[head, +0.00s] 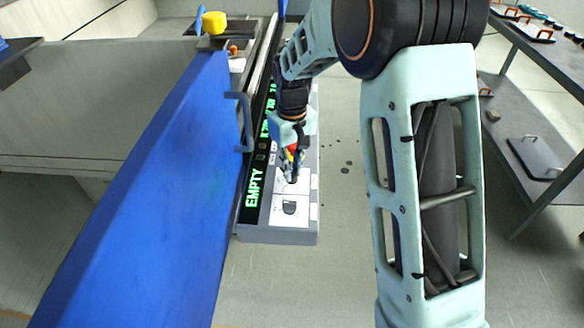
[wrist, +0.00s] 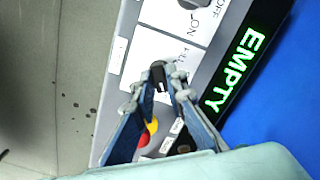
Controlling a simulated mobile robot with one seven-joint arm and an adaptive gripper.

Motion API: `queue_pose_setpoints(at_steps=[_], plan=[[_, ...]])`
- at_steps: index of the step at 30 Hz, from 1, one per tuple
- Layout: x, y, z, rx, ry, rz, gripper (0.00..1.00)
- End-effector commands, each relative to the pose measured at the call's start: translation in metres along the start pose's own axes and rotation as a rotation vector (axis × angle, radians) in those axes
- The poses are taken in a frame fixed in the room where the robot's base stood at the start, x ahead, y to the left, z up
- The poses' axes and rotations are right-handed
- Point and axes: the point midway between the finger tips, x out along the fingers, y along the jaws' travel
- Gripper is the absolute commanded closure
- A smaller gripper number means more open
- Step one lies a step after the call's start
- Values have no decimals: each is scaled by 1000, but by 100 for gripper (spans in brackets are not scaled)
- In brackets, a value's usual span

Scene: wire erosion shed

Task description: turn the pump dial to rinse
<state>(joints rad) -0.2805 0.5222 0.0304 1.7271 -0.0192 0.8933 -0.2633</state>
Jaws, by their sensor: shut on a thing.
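A grey control panel (head: 278,236) with white label plates runs along the blue machine's edge. My gripper (head: 291,179) reaches down onto one of its plates. In the wrist view my gripper (wrist: 160,88) is shut on a small dark dial (wrist: 158,70), with a fingertip on each side. The dial's plate (wrist: 172,48) shows part of a word, perhaps "FU"; the rest of its lettering is hidden or unclear, so I cannot tell the dial's setting. A second dark knob (head: 289,207) stands on the neighbouring plate, marked OFF and ON in the wrist view.
A black display (head: 254,190) beside the plates reads EMPTY in green. Red and yellow round parts (wrist: 150,127) show close to my fingers. A blue wall (head: 150,190) with a handle (head: 244,122) borders the panel. A grey bench (head: 535,130) stands right; floor between is open.

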Motion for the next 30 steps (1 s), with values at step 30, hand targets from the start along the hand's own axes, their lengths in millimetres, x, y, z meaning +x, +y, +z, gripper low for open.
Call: queue_pose_setpoints(at_steps=[30], plan=[[-3,0,-1,21,2,1,70]])
